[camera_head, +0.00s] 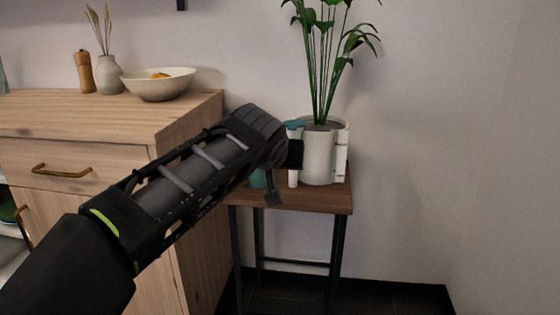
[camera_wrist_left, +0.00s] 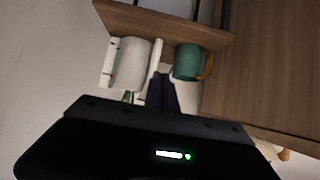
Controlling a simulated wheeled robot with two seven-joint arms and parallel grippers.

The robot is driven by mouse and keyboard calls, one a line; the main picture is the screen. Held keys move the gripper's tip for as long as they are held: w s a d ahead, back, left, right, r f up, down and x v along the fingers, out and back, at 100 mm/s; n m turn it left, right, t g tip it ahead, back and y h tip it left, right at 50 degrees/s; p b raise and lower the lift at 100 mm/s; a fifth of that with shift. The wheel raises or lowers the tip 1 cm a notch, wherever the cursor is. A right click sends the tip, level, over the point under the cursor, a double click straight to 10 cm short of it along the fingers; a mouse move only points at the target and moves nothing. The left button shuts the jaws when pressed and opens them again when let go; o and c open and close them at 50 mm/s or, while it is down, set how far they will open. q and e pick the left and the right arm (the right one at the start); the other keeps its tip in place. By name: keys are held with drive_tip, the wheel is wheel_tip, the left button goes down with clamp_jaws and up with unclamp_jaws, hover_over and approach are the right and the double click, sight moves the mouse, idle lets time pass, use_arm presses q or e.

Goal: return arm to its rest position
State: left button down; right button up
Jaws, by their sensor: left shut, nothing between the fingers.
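My left arm reaches in from the left in the head view. Its gripper (camera_head: 293,154) is in front of the small table, beside the white plant pot, with its far end partly hidden by my own wrist. In the left wrist view the dark fingers (camera_wrist_left: 162,95) are shut together, with nothing between them. They point between the white pot (camera_wrist_left: 132,65) and a green mug (camera_wrist_left: 190,62) with an orange handle. Whether they touch either cannot be told. My right gripper is not in view.
The small wooden table (camera_head: 335,200) holds the potted plant (camera_head: 318,160). A wooden cabinet (camera_head: 110,108) on the left bears a bowl (camera_head: 158,88), vase (camera_head: 109,76) and wooden mill (camera_head: 84,72). Wall stands close behind; the right side is clear.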

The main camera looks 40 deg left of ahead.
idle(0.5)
